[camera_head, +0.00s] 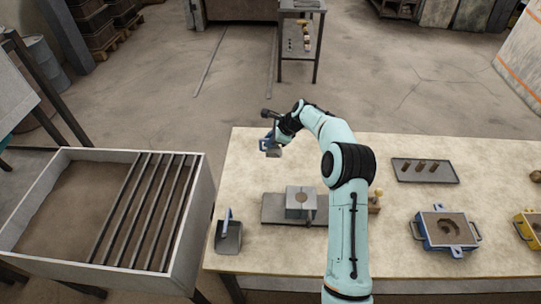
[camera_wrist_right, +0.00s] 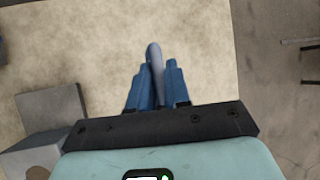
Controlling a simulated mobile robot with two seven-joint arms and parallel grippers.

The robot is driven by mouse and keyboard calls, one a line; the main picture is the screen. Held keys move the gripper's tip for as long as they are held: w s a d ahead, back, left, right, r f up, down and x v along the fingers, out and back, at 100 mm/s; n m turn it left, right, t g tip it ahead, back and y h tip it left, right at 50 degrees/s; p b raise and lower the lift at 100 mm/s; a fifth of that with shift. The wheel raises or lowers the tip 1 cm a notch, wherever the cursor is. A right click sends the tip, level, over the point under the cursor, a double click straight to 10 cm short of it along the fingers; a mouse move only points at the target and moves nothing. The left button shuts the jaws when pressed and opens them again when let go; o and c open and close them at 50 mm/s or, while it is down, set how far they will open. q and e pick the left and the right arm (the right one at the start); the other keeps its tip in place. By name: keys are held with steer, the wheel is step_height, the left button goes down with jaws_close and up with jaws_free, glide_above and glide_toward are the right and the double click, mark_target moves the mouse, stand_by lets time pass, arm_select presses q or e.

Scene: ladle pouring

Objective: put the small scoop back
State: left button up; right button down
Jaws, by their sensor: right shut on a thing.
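My right gripper (camera_head: 274,138) is above the far left part of the pale table (camera_head: 330,155). It is shut on a grey thing (camera_head: 271,150) that looks like a small scoop; its lower part hangs below the fingers. In the right wrist view, the blue fingers (camera_wrist_right: 157,85) close around a rounded blue-grey handle (camera_wrist_right: 154,55). Most of the held thing is hidden there. My left gripper is not in view.
A grey block mold (camera_head: 299,200) sits on a flat plate (camera_head: 273,209) in front of the gripper. A dark tray (camera_head: 445,181) and a blue-framed mold (camera_head: 430,240) lie to the right. A sand bin (camera_head: 205,205) with bars stands left of the table.

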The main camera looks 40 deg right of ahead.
mark_target(270, 154)
steer(key=f, duration=0.3)
steer(key=shift+w+f, duration=0.15)
steer(key=shift+w, duration=0.05)
step_height(270, 154, down, 4)
steer(key=shift+f, duration=0.15)
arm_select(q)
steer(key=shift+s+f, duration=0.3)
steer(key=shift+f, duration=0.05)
arm_select(e)
steer(key=c, duration=1.1)
jaws_free()
steer(key=shift+f, duration=0.1)
arm_select(q)
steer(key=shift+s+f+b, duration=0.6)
steer(key=shift+b, duration=0.05)
arm_select(e)
steer(key=shift+v, duration=6.15)
